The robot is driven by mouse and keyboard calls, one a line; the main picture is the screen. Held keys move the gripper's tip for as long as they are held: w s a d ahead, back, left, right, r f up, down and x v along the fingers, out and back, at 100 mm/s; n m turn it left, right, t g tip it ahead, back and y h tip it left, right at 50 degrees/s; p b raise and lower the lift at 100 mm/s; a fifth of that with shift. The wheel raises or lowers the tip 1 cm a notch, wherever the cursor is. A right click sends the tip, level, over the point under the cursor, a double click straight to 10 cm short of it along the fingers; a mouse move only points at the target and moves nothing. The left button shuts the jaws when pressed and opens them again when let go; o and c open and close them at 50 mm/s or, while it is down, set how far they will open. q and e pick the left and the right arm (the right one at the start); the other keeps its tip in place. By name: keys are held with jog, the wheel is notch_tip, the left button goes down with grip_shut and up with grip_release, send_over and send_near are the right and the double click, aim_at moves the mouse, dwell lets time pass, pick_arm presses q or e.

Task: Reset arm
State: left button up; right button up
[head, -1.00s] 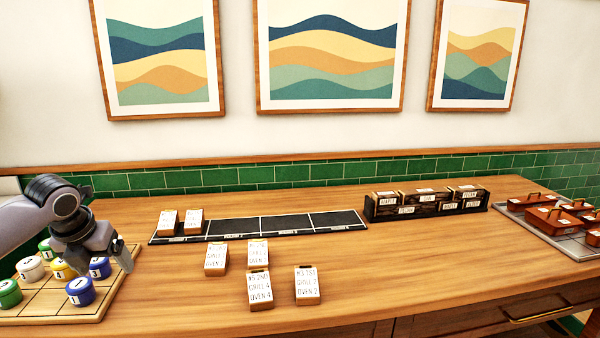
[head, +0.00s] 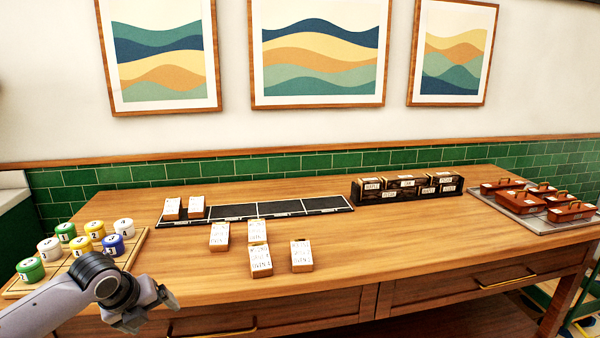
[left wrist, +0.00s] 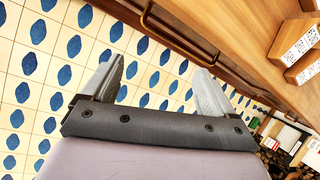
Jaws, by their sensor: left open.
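My left arm comes in from the lower left in the head view. Its gripper (head: 155,312) is in front of the table's front edge, below the wooden board. In the left wrist view the gripper (left wrist: 155,85) has its two fingers wide apart with nothing between them. Patterned floor tiles and a drawer handle (left wrist: 185,40) show beyond the fingers. My right gripper is not in view.
A wooden board (head: 20,289) with several coloured jars is at the table's left. A black strip (head: 281,208) holds two cards; several cards lie before it. A dark box rack (head: 407,188) and a tray (head: 541,221) with copper pans stand right.

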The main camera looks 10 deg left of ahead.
pick_arm(q)
jog(key=s+d+f+n+t+h, duration=0.1)
jog(key=s+d+f+n+h, duration=0.1)
jog(key=s+d+f+n, duration=0.45)
jog(key=s+d+f+n+t+h, duration=0.1)
jog(key=s+d+f+n, duration=0.2)
jog(key=d+f+n, duration=0.35)
jog(key=s+d+f+n+t, duration=0.1)
jog(key=s+f+n, duration=0.1)
jog(key=s+n, duration=0.4)
jog(key=s+d+f+n+t+y, duration=0.1)
jog(key=s+d+f+n+t, duration=0.1)
jog(key=s+n, duration=0.5)
jog(key=shift+s+f, duration=0.2)
jog(key=shift+s, duration=0.7)
jog(key=shift+d, duration=0.1)
